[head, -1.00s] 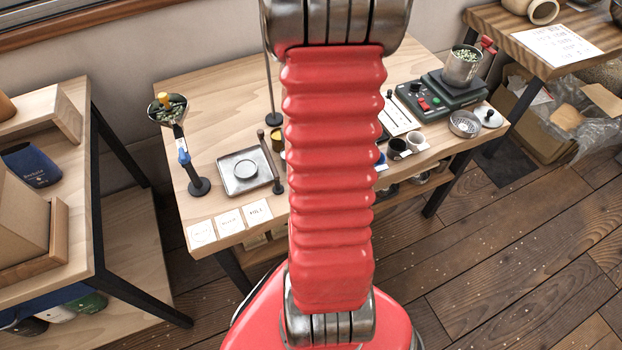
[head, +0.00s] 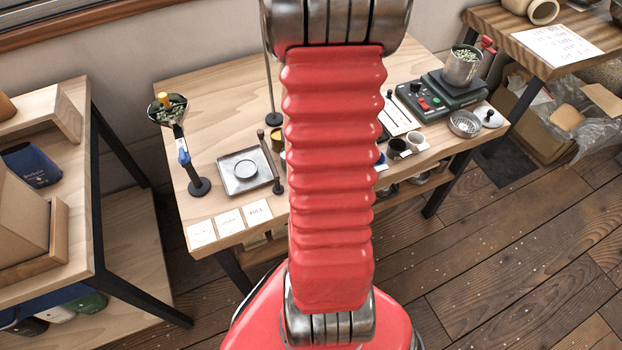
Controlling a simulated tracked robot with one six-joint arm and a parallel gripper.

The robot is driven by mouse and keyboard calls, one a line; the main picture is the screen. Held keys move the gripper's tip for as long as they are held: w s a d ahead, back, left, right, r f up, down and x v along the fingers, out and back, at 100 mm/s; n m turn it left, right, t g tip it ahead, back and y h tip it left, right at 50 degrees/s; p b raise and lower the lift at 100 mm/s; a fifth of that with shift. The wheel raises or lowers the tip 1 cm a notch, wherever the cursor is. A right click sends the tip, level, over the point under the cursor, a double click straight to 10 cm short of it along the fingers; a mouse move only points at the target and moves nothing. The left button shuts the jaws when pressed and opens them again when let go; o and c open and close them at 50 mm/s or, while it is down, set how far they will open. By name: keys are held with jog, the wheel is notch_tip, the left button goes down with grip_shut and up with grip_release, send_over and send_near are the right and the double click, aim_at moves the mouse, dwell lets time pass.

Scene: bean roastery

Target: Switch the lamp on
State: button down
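No lamp head or lamp switch can be made out. A thin dark upright pole (head: 269,85) on a small round base stands on the wooden table, just left of my arm. It may be the lamp's stand, but its top is hidden behind my arm or beyond the picture's edge. My red ribbed arm fills the middle of the view and covers the centre of the table. My gripper is out of the picture, so its state does not show.
A shelf unit (head: 97,200) stands at left, another table (head: 500,32) at upper right.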

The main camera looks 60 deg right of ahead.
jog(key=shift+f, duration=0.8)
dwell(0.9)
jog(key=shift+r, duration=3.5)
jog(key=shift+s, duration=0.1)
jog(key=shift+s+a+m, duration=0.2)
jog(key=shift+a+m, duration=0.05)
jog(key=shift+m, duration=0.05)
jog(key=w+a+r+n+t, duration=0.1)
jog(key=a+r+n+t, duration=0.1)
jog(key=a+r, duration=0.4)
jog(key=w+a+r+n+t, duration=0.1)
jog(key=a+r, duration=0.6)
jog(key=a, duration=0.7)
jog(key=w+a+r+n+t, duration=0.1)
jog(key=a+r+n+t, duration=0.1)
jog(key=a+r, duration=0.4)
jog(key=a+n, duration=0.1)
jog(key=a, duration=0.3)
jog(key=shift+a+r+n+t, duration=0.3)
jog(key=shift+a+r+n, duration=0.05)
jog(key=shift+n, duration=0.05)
